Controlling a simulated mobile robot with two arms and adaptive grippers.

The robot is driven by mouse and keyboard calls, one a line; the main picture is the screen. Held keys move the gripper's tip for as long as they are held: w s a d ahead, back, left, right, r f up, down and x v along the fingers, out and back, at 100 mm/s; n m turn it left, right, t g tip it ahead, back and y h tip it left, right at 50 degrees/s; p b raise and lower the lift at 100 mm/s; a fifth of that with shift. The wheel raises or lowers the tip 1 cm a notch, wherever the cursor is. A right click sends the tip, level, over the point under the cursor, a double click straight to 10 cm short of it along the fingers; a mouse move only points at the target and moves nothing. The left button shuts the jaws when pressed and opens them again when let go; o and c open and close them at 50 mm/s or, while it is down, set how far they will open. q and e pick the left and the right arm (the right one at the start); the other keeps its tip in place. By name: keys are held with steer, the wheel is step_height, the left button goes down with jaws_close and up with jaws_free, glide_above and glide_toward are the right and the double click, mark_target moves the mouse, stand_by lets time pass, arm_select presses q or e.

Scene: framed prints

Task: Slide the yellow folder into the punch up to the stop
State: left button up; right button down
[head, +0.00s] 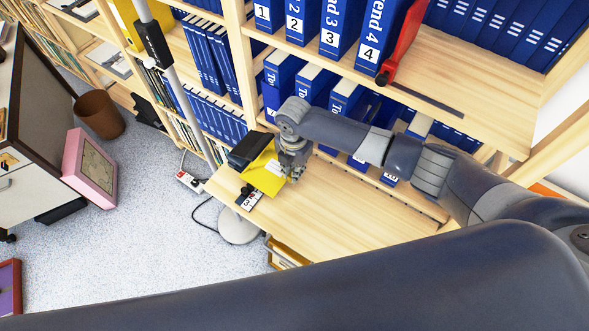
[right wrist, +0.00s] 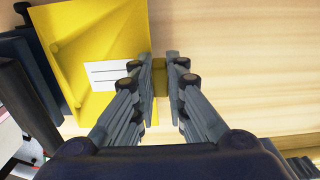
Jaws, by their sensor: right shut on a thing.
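The yellow folder (head: 266,178) with a white label lies on the wooden shelf board, beside the black punch (head: 247,149). Its far side meets the punch; I cannot tell how deep it sits in the slot. In the right wrist view the folder (right wrist: 115,30) fills the upper left, with the dark punch (right wrist: 32,75) at its left edge. My right gripper (head: 290,172) is at the folder's right side. In the wrist view its fingers (right wrist: 161,75) are shut on a yellow tab at the folder's edge. My left gripper is out of view.
A black-and-white number card (head: 249,198) lies near the board's front left edge. The board (head: 345,215) is bare to the right of the folder. Blue binders (head: 316,85) stand behind, under an upper shelf. A grey pole (head: 180,90) rises to the left.

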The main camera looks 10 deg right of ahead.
steer(key=shift+w+a+f+b, duration=0.1)
steer(key=shift+w+a+b, duration=0.4)
steer(key=shift+w+a, duration=0.15)
steer(key=shift+w+a, duration=0.2)
steer(key=shift+a, duration=0.05)
steer(key=shift+w+a+b, duration=0.3)
steer(key=shift+b, duration=0.2)
steer(key=c, duration=1.5)
jaws_free()
steer(key=shift+c, duration=0.2)
step_height(320, 180, up, 7)
steer(key=p, duration=0.6)
steer(key=shift+p, duration=0.35)
